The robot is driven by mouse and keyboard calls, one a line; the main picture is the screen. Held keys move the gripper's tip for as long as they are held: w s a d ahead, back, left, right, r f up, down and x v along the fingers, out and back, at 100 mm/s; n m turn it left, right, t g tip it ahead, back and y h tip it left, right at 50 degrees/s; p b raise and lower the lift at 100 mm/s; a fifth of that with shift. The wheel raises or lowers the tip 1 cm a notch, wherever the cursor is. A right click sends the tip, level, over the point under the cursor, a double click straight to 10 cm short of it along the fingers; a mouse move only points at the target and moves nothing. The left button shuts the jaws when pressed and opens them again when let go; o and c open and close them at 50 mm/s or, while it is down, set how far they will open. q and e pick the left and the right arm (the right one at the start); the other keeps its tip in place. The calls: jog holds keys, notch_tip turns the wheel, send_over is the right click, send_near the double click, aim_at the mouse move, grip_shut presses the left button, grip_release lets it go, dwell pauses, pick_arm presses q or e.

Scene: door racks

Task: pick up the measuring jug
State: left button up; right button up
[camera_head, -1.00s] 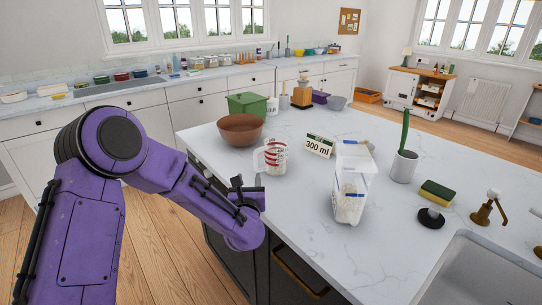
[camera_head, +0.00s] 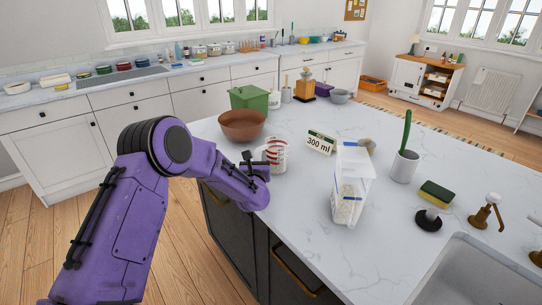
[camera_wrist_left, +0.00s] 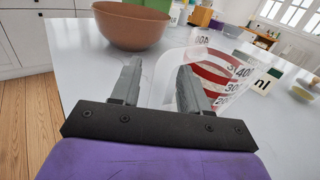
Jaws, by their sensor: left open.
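The measuring jug (camera_head: 277,155) is clear with red markings and stands upright on the white island counter. In the left wrist view the jug (camera_wrist_left: 218,72) is close, just beyond and to the right of the fingers. Its clear handle side lies between and beyond the two fingertips. My left gripper (camera_head: 256,165) is at the jug's left side, near the counter edge. In the left wrist view its two fingers (camera_wrist_left: 158,75) are apart. I cannot tell whether either finger touches the jug. My right gripper is not in view.
The counter (camera_head: 300,190) in front of the jug is clear.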

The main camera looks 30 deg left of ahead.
pick_arm(q)
grip_shut()
jog(key=shift+r, duration=0.1)
